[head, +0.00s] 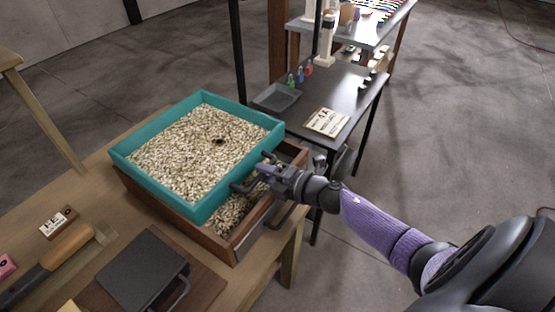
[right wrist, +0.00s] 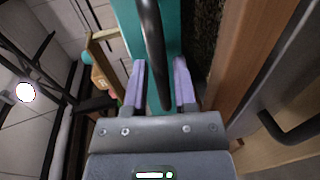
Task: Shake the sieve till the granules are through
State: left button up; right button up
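The teal sieve (head: 150,184) sits slightly askew on top of a wooden box (head: 237,246) on the workbench. Pale granules (head: 190,150) cover its floor, with a small dark spot among them. More granules (head: 228,212) lie in the box below, where it shows past the sieve. My right gripper (head: 264,174) is at the dark handle (head: 240,188) on the sieve's right side. In the right wrist view the bar (right wrist: 153,50) runs between my two fingers (right wrist: 160,92), with teal gaps showing beside it, so they look open around it. My left gripper is not in view.
A dark plate (head: 143,270) with a handle, a wooden-handled tool (head: 66,246) and a small label block (head: 58,222) lie on the bench at front left. A dark side table (head: 340,95) with a grey tray (head: 276,97) and a card (head: 327,121) stands behind my right arm.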

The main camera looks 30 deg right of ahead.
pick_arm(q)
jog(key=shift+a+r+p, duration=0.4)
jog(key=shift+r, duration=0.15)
pick_arm(e)
jog(key=v, duration=0.8)
jog(key=shift+s+d, duration=0.1)
jog(key=shift+s, duration=0.05)
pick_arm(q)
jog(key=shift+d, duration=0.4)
